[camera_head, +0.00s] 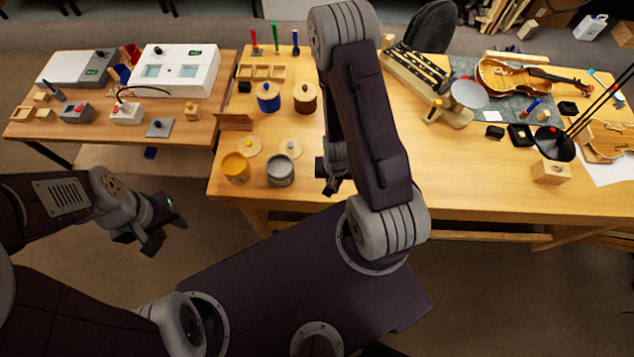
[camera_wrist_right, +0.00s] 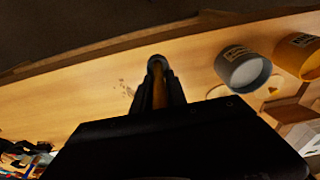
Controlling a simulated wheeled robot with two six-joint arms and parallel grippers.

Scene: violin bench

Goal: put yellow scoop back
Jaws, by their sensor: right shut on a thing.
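My right gripper (camera_head: 328,178) hangs over the table edge to the right of the grey pot. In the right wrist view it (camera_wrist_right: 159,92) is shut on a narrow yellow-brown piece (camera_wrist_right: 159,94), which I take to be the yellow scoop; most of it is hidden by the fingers. Red (camera_head: 254,40), green (camera_head: 275,38) and blue (camera_head: 295,42) upright handles stand at the back of the table. My left gripper (camera_head: 162,228) is empty and appears open, left of the table and apart from everything.
An open yellow pot (camera_head: 237,169) and open grey pot (camera_head: 280,171) stand near the front edge, lids behind them. Blue (camera_head: 268,97) and brown (camera_head: 305,99) lidded pots stand further back. A wooden compartment tray (camera_head: 262,72) lies behind. Violin things fill the right side.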

